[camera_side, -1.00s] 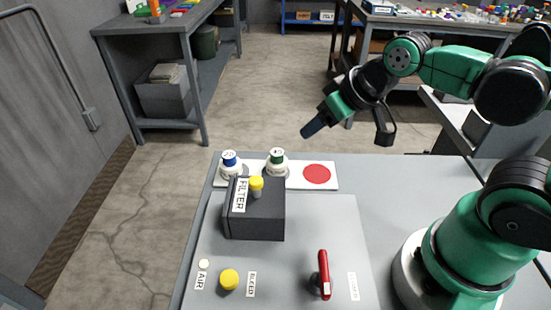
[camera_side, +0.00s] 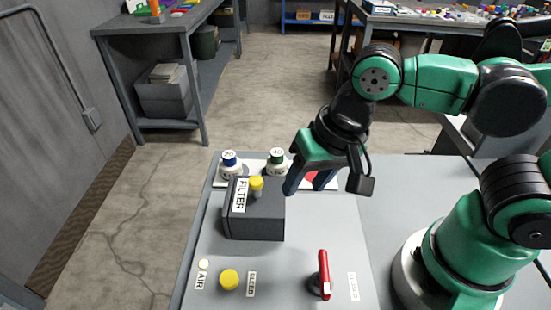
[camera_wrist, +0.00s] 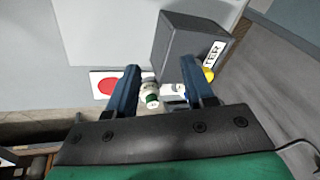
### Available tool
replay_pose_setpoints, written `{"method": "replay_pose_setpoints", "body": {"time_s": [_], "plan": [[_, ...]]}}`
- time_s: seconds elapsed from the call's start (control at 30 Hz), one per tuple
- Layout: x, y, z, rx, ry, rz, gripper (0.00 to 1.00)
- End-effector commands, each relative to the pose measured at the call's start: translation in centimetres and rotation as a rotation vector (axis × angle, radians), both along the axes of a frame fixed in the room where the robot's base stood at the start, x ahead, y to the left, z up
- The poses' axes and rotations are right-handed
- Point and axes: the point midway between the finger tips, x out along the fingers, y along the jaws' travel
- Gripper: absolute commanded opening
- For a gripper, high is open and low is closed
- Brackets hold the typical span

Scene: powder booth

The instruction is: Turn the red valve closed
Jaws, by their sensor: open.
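The red valve (camera_side: 323,274) is a red lever handle on a dark stem at the front of the panel (camera_side: 290,245). A small white label (camera_side: 353,286) lies to its right, too faint to read. My gripper (camera_side: 305,188) is open and empty, pointing down above the back of the panel, beside the filter box and well behind the valve. In the wrist view my two blue fingers (camera_wrist: 160,85) are apart with nothing held between them. The valve does not show in the wrist view.
The dark FILTER box (camera_side: 256,215) with a yellow knob (camera_side: 256,184) stands just left of my gripper. Blue-capped (camera_side: 230,165) and green-capped (camera_side: 277,162) bottles stand behind it on a white strip with a red disc (camera_wrist: 107,86). A yellow button (camera_side: 229,279) sits front left.

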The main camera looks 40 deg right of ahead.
Motion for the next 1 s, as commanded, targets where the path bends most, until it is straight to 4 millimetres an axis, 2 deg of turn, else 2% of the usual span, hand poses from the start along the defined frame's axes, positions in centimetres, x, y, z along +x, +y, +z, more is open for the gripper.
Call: {"method": "replay_pose_setpoints", "body": {"time_s": [0.03,0.1,0.2,0.33,0.57,1.0], "plan": [[-1.5,1.5,-0.2,0.009,0.069,-0.047,0.47],[-3.5,2.8,-0.5,0.004,0.156,-0.142,0.47],[-5.8,3.9,-0.7,-0.025,0.239,-0.26,0.47],[-7.5,4.5,-0.7,-0.062,0.288,-0.357,0.47],[-7.9,4.6,-1.6,-0.072,0.3,-0.395,0.47],[-7.8,4.6,-5.6,-0.07,0.3,-0.393,0.47]]}}
